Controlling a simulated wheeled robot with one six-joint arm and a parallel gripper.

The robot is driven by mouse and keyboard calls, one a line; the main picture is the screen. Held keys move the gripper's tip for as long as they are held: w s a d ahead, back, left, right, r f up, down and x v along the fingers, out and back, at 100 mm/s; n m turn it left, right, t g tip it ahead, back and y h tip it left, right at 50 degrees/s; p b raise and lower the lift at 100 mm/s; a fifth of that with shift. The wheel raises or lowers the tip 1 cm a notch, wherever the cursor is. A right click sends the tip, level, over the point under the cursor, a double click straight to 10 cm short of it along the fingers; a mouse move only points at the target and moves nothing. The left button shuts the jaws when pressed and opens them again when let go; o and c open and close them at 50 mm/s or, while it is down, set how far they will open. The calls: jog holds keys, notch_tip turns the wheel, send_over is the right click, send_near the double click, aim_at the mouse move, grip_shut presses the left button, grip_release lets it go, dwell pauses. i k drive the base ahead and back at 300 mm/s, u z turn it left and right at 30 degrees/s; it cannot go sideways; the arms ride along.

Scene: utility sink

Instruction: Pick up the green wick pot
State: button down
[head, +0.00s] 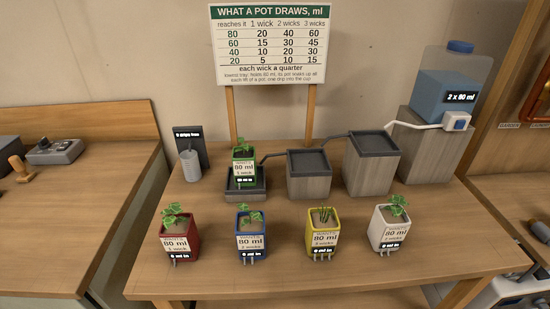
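The green wick pot (243,169) stands upright on the lowest, left-hand dark-topped stand (245,190), at the back of the wooden table in the head view. It holds a small leafy plant. Its white label reads 80 ml and 1 wick, with a small black tag below that is too small to read. The pot's lower part sits within the stand's tray, so its base is partly hidden. My gripper does not show in this view.
Red (176,238), blue (250,236), yellow (322,235) and white (390,228) pots stand along the front. Taller stands (309,180) (371,170) rise right of the green pot. A grey cup (190,165) is left; a signboard (272,45) stands behind. Bare table separates the rows.

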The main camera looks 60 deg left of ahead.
aim_at(243, 158)
jog(key=i, duration=0.1)
jog(key=u, duration=2.7)
jog(key=i, duration=0.5)
jog(key=k, duration=0.5)
jog(key=u, duration=2.85)
jog(key=k, duration=0.75)
jog(key=z, duration=1.65)
